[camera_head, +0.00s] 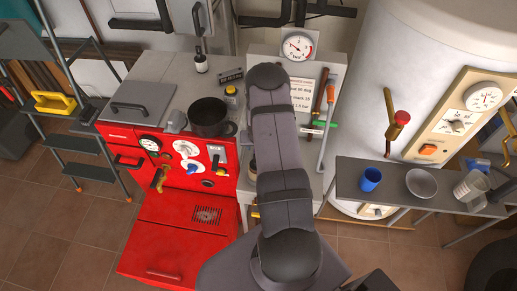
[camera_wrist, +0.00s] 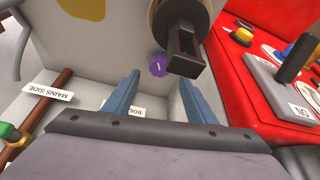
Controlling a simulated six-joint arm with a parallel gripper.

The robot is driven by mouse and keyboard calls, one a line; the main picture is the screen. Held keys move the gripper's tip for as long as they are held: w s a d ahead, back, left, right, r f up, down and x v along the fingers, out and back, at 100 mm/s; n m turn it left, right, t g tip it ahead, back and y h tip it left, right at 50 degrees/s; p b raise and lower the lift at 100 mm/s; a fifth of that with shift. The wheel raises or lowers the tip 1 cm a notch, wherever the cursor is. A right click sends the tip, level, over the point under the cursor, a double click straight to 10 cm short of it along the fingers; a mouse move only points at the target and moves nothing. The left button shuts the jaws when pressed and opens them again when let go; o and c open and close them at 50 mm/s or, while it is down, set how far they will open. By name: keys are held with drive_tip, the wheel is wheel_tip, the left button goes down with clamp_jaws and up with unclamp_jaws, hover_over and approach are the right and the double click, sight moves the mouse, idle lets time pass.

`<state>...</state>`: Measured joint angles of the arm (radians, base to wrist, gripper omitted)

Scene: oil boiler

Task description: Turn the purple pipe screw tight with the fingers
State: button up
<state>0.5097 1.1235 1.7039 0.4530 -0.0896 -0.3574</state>
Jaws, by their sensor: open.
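The purple pipe screw (camera_wrist: 158,65) shows in the wrist view as a small knob with a pale mark on its face, against a pale surface. My gripper (camera_wrist: 160,78) is open, with its two blue-grey fingers spread. The screw appears between and beyond the fingertips, nearer the left one in the picture. I see no finger touching it, and the exact gap is hard to tell. In the head view I cannot see the screw or my fingers; my arm covers that part of the pale cabinet front.
A dark bracket-like part (camera_wrist: 186,50) hangs close to the screw's right. The red boiler (camera_wrist: 245,70) with a grey switch panel stands further right. A brown pipe (camera_wrist: 42,108) with a "MAINS SIDE" label lies left. A black pot (camera_head: 209,117) stands on the boiler top.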

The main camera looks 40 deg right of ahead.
drive_tip(key=shift+v, duration=1)
